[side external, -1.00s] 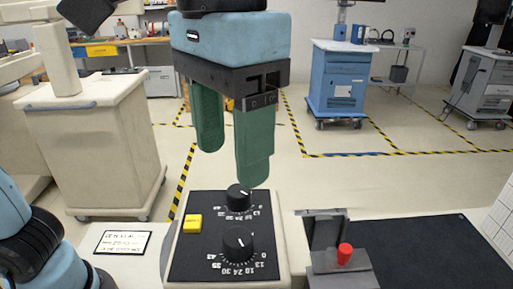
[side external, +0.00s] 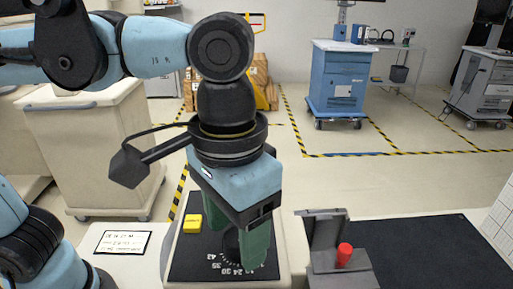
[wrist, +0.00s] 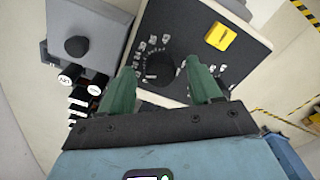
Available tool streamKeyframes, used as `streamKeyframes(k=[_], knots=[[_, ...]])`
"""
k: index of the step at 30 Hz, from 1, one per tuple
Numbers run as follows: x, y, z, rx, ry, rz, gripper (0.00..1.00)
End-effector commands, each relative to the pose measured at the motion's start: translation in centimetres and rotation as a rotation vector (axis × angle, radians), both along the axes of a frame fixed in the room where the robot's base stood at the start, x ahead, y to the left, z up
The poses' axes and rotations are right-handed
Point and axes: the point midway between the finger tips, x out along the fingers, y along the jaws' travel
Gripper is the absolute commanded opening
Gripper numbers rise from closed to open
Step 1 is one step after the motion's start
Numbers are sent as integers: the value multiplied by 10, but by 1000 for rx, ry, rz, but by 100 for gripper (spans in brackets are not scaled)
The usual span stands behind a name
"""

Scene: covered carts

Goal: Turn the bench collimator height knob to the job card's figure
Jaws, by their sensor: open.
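The control box has a black sloped panel (side external: 185,262) with a black knob (side external: 231,246) and a printed number scale around it. My gripper (side external: 243,258) is open and low over this knob, its green fingers hiding much of it. In the wrist view the knob (wrist: 160,68) sits between the two fingertips, with no clear sign of contact. Its pointer setting cannot be read. The panel's rear knob is hidden behind my gripper in the side view. The job card (side external: 122,242) lies left of the panel; its writing is too small to read.

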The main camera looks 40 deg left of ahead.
Motion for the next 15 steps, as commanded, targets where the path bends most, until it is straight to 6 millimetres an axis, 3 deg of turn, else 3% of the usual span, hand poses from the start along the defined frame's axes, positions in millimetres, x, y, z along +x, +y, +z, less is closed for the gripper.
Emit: streamKeyframes(k=[8,15], knots=[[0,0,-1,0,0,0,63],[0,0,-1,0,0,0,28]])
